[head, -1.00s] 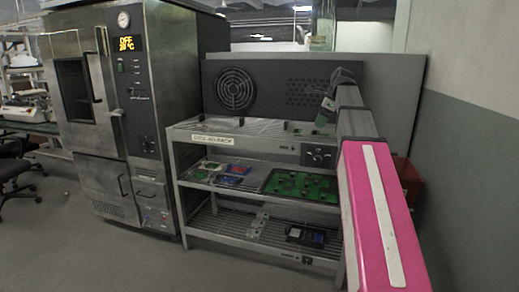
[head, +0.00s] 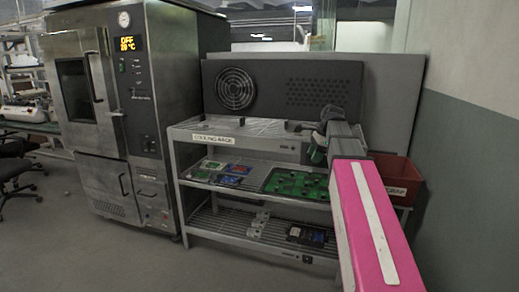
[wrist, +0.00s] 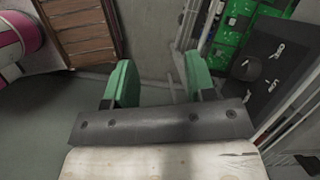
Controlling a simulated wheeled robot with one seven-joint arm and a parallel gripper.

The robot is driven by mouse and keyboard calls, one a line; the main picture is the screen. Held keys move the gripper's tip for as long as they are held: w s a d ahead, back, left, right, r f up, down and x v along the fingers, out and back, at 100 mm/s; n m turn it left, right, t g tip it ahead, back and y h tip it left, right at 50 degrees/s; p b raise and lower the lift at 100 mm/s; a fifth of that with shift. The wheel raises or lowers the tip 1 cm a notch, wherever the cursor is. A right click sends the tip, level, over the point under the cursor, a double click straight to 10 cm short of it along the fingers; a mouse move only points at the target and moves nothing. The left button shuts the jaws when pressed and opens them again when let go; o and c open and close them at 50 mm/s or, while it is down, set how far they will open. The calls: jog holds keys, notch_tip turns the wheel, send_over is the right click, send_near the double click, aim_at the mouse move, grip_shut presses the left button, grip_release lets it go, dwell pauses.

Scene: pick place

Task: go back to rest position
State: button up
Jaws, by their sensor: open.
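My gripper (wrist: 158,85) shows in the wrist view as two green fingers set well apart, with nothing between them. In the head view, my gripper (head: 318,150) is at the right end of the cooling rack (head: 215,138), near the top and middle shelves. My arm with its pink cover reaches up from the lower right and hides part of the rack's right side.
Small coloured boards (head: 232,180) and a large green board (head: 298,184) lie on the middle shelf. A dark device (head: 306,235) sits on the lower shelf. A red bin (head: 398,172) stands right of the rack. A steel oven (head: 100,110) is left; the front floor is clear.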

jog(key=s+a+f+n+h, duration=0.1)
jog(key=s+f+n, duration=0.4)
jog(key=f, duration=0.6)
jog(key=s+a+f+n+h, duration=0.1)
jog(key=s+f+n, duration=0.5)
jog(key=f, duration=0.6)
jog(key=s+a+f+n+g+h, duration=0.1)
jog(key=s+f+n, duration=0.4)
jog(key=f, duration=0.7)
jog(key=shift+s+a+f+n, duration=0.25)
jog(key=shift+s+n, duration=0.15)
jog(key=shift+s, duration=0.45)
